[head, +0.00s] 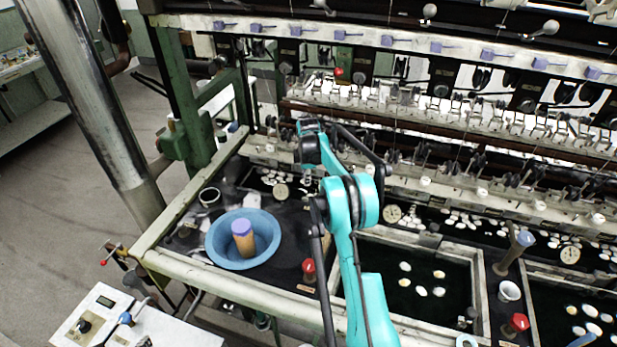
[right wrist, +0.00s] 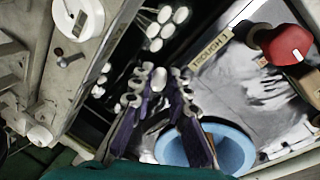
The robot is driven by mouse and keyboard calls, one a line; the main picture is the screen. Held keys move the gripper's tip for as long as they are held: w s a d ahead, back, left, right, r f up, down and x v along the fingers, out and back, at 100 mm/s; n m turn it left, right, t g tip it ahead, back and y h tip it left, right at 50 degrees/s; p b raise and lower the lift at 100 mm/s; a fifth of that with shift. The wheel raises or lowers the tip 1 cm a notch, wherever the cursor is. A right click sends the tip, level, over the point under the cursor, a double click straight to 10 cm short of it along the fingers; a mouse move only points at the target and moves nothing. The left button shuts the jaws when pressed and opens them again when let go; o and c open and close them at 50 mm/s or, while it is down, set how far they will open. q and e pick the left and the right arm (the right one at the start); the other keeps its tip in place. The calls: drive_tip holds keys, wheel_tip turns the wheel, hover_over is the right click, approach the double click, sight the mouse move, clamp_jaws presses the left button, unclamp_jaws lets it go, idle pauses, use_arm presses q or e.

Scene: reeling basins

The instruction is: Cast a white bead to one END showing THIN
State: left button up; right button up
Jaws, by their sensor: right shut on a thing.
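My right gripper shows in the right wrist view (right wrist: 160,92), its two dark purplish fingers closed around a small white oval bead (right wrist: 158,80). In the head view my teal right arm reaches up over the basin bench, and its fingers and the bead are too small or hidden to make out. Other white oval beads (right wrist: 160,28) lie in a dark basin beyond the fingertips. A white round dial (right wrist: 88,14) shows at upper left in the wrist view. No readable THIN marking shows. My left gripper is not in view.
A blue bowl (head: 219,247) holds an upright brown cylinder with a purple top (head: 243,238). A dark basin (head: 362,240) holds white pieces. Reeling machinery spans the back, with lavender tags (head: 387,40) along its beam.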

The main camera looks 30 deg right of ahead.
drive_tip(key=shift+d+f+b, duration=0.25)
drive_tip(key=shift+d+f, duration=0.05)
drive_tip(key=shift+f, duration=0.3)
drive_tip(key=shift+d+f+b, duration=0.25)
drive_tip(key=shift+f, duration=0.35)
wheel_tip(320, 180, down, 5)
drive_tip(key=b, duration=0.2)
drive_tip(key=shift+f+b, duration=0.1)
drive_tip(key=shift+b, duration=0.2)
drive_tip(key=o, duration=0.7)
drive_tip(key=r, duration=0.4)
drive_tip(key=s+r, duration=0.1)
drive_tip(key=r, duration=0.3)
drive_tip(key=s+a+r, duration=0.1)
drive_tip(key=r, duration=0.2)
drive_tip(key=shift+r, duration=0.4)
